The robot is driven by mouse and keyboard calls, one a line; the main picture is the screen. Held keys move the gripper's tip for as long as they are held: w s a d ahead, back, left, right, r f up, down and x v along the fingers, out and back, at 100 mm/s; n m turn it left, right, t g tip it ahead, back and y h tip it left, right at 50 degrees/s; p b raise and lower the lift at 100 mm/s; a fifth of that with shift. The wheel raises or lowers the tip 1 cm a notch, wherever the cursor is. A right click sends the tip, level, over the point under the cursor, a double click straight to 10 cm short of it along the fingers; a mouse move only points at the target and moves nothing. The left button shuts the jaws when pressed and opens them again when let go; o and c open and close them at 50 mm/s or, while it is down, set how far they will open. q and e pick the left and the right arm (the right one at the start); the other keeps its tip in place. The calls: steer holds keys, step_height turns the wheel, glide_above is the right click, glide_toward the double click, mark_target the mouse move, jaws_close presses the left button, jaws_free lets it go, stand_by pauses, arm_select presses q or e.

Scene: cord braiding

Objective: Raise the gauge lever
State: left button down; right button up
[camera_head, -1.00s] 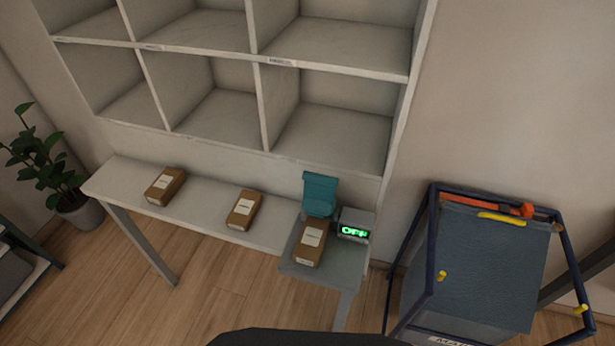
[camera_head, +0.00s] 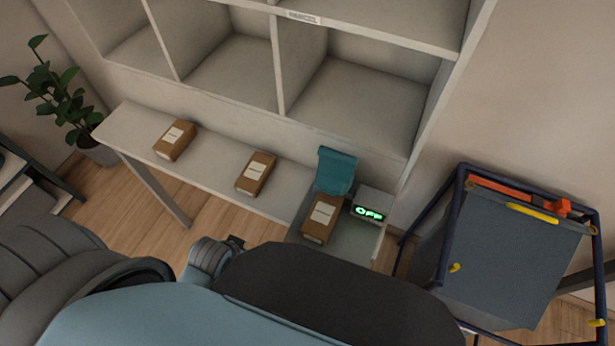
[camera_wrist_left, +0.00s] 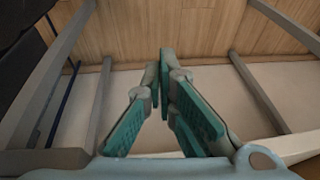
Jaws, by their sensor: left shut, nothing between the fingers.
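I cannot make out a gauge lever for certain in either view. On the small side table, a teal device (camera_head: 336,171) stands at the back beside a grey box with a green display (camera_head: 369,212) that seems to read OFF. A brown labelled parcel (camera_head: 322,218) lies in front of them. My left gripper (camera_wrist_left: 161,72) shows in the left wrist view with its teal-padded fingers together and empty, over floor and pale furniture surfaces. In the head view my arm covers the bottom, and the gripper's fingers cannot be made out. My right gripper is not in view.
A long shelf table (camera_head: 215,168) holds two more parcels (camera_head: 175,140) (camera_head: 256,172) below empty cubbies. A blue-framed cart (camera_head: 500,262) with an orange bar and yellow handles stands at right. A potted plant (camera_head: 58,95) is at left.

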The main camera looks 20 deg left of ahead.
arm_select(q)
steer(key=w+a+r+m+t+h, duration=0.1)
steer(key=w+r+m+t+h, duration=0.1)
steer(key=w+r+m+t, duration=0.65)
steer(key=w+a+r+m+t+h, duration=0.15)
steer(key=w+r+t, duration=0.45)
steer(key=w+r, duration=0.8)
steer(key=s+d+r+m+g+h, duration=0.35)
steer(key=d+r+m+h, duration=0.2)
steer(key=m+h, duration=0.5)
steer(key=s+d+f+m+g+h, duration=0.1)
steer(key=s+f+m+g+h, duration=0.25)
steer(key=s+m+g, duration=0.8)
steer(key=w+d+p, duration=0.2)
steer(key=w+d, duration=0.4)
steer(key=d, duration=0.4)
steer(key=shift+d+f+h, duration=0.15)
steer(key=shift+f+h, duration=0.1)
steer(key=shift+h, duration=0.2)
